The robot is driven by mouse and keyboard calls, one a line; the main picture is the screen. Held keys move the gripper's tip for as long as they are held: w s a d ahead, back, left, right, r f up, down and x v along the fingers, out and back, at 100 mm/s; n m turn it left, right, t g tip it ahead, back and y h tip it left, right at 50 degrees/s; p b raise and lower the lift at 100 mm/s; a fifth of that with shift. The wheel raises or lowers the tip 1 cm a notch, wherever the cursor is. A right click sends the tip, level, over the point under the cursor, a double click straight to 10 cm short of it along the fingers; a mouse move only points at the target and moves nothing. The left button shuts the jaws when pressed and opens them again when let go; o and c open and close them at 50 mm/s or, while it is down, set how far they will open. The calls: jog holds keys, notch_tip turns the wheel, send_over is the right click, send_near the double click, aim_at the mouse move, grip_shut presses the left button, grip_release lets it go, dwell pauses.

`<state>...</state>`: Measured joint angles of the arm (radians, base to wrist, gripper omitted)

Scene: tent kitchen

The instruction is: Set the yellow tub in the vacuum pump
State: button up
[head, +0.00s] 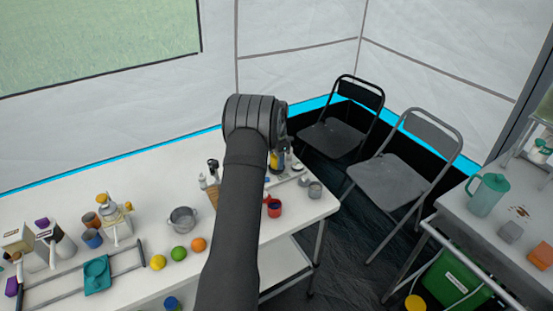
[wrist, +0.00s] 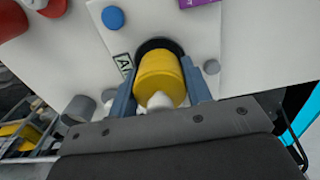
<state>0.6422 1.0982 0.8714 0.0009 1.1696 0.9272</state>
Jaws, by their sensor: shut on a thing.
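My gripper (wrist: 160,88) is shut on the yellow tub (wrist: 160,72), with one blue-grey finger on each side of it. In the wrist view the far end of the tub overlaps a black round ring (wrist: 150,44) on a white plate. This may be part of the vacuum pump; I cannot tell whether the tub is inside the ring or above it. A white rounded piece (wrist: 160,101) shows at the tub's near end. In the head view a small part of the tub (head: 276,163) shows beside my arm, which hides much of that area.
A blue round piece (wrist: 113,18) and a small label (wrist: 123,64) are near the ring. A red cup (head: 274,208) and a grey cup (head: 315,190) stand near the table's right end. A metal pot (head: 182,219) and fruit are left of my arm. Folding chairs stand beyond.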

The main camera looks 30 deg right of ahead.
jog(key=shift+f, duration=0.5)
jog(key=o, duration=0.5)
jog(key=shift+r, duration=5.5)
jog(key=shift+f, duration=0.1)
notch_tip(320, 180, down, 8)
jog(key=shift+f, duration=0.25)
jog(key=shift+o, duration=0.2)
